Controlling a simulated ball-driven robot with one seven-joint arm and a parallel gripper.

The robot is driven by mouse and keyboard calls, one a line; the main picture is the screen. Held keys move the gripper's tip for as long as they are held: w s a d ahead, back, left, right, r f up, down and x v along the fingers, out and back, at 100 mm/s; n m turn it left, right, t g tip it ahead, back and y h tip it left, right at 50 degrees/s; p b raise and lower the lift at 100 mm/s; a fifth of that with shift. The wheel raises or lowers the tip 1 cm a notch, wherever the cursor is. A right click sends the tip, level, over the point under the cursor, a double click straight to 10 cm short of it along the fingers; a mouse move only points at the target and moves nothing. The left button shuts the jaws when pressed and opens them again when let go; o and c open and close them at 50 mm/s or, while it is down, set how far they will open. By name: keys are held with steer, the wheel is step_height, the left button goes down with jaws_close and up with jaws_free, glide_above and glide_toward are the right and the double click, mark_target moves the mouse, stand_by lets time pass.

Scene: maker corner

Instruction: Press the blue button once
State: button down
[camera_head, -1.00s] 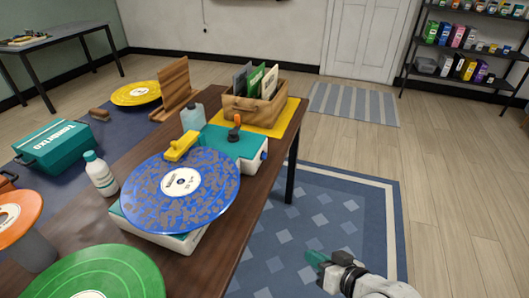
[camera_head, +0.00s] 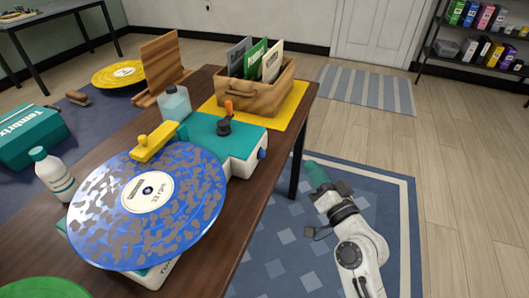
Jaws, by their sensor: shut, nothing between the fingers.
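The blue button (camera_head: 262,154) is a small knob on the right side of the white and teal player (camera_head: 236,168), facing the table's right edge. A blue record with grey patches (camera_head: 150,225) lies on the player, with a yellow arm piece (camera_head: 152,142) at its far edge. An orange-tipped lever (camera_head: 226,117) stands on the teal top. My gripper (camera_head: 314,170) has teal fingertips and is shut and empty. It is over the floor rug, to the right of the blue button and apart from it.
A wooden crate with sleeves (camera_head: 258,97) stands on a yellow mat (camera_head: 293,112) at the table's far end. A clear bottle (camera_head: 174,102) and a white bottle (camera_head: 53,173) stand left of the player.

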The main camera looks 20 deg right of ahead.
mark_target(275, 171)
steer(key=shift+w+a+p, duration=0.85)
steer(key=shift+a+p, duration=0.2)
steer(key=shift+a, duration=0.15)
steer(key=shift+w+a+p, duration=0.85)
steer(key=shift+a+p, duration=0.15)
steer(key=shift+a, duration=0.15)
steer(key=shift+w+a+p, duration=0.85)
steer(key=shift+a+p, duration=0.2)
steer(key=shift+a, duration=0.15)
steer(key=shift+w+a, duration=0.25)
steer(key=shift+a, duration=0.1)
steer(key=shift+w+a+p, duration=0.1)
steer(key=shift+p, duration=0.25)
